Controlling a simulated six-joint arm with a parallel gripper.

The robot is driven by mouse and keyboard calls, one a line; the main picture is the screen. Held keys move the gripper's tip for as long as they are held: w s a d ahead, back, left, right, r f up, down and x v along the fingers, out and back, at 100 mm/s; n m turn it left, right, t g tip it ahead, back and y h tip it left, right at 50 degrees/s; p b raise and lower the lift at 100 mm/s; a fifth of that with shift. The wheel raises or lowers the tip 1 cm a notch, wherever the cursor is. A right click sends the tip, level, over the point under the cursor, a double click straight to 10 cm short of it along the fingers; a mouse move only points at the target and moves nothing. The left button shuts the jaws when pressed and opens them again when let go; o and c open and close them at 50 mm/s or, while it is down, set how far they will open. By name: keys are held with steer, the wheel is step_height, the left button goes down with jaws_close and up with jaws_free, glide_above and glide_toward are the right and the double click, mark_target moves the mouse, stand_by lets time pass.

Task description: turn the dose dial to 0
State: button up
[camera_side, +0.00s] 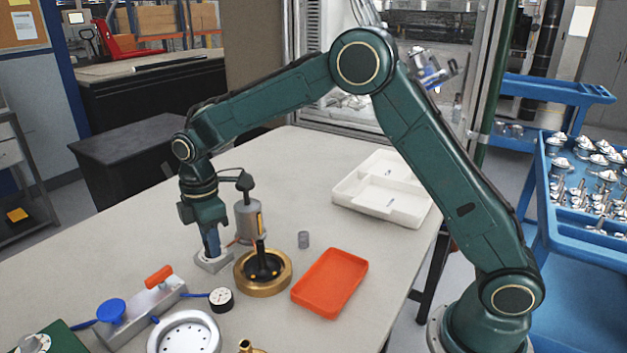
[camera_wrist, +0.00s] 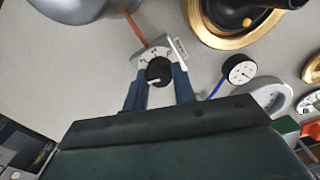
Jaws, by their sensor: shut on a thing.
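The dose dial (camera_wrist: 160,71) is a small black knob on a light grey block with dark marks around it, too small to read for certain. A pale mark shows at the knob's lower left edge. In the side view the block (camera_side: 207,264) sits on the table under my gripper (camera_side: 211,250), and the knob is hidden there. In the wrist view my gripper (camera_wrist: 159,80) has one blue finger on each side of the knob and is shut on it.
A grey canister (camera_side: 247,215) stands close behind, and a brass ring with a black centre (camera_side: 279,281) is close to the right. A gauge (camera_side: 221,299) on a blue hose lies in front. An orange tray (camera_side: 331,282) and white tray (camera_side: 375,190) lie further right. The table's back left is clear.

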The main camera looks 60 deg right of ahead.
steer(key=shift+m, duration=0.4)
steer(key=m, duration=1.4)
steer(key=shift+r, duration=0.1)
steer(key=m, duration=0.6)
steer(key=shift+m, duration=0.3)
steer(key=m, duration=0.5)
steer(key=shift+m, duration=0.3)
steer(key=o, duration=1)
